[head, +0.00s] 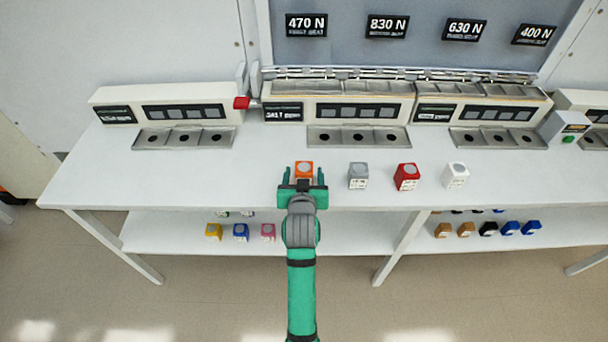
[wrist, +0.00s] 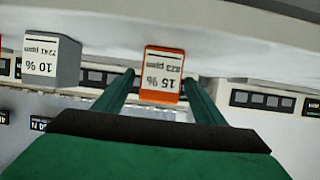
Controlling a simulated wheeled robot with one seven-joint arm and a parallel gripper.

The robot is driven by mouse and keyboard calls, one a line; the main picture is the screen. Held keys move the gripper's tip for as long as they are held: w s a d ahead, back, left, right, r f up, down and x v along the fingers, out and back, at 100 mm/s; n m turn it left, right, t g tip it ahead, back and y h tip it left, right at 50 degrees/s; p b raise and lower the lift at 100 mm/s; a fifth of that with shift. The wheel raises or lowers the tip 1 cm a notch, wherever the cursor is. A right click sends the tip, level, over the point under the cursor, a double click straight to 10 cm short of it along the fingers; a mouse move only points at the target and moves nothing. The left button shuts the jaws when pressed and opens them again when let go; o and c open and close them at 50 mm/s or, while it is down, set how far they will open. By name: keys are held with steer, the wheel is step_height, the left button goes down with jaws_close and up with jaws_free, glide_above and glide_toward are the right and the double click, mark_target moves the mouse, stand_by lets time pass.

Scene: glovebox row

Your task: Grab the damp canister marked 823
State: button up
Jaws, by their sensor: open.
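An orange canister (head: 304,168) stands on the bench top near its front edge, in line with my gripper. In the wrist view, which is upside down, the orange canister (wrist: 162,72) shows a white label reading 15 % and 823 ppm. My gripper (head: 305,176) is open, its two green fingers apart at either side of the canister's near part. In the wrist view the fingertips (wrist: 158,78) lie left and right of it, with gaps. I cannot tell how far the canister reaches between them.
A grey canister (head: 358,176), labelled 10 % and 7241 ppm in the wrist view, a red canister (head: 407,177) and a white canister (head: 456,175) stand to the right. Instrument units with metal trays (head: 358,137) line the back. Several coloured canisters sit on the lower shelf (head: 330,232).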

steer(key=shift+w+d+f, duration=0.1)
steer(key=shift+w+f, duration=0.15)
steer(key=shift+w, duration=0.45)
steer(key=shift+s+a, duration=0.1)
steer(key=shift+a, duration=0.2)
steer(key=shift+c, duration=1.2)
steer(key=shift+d, duration=0.25)
steer(key=c, duration=1)
steer(key=shift+o, duration=0.2)
steer(key=shift+d, duration=0.2)
steer(key=shift+a+r, duration=0.1)
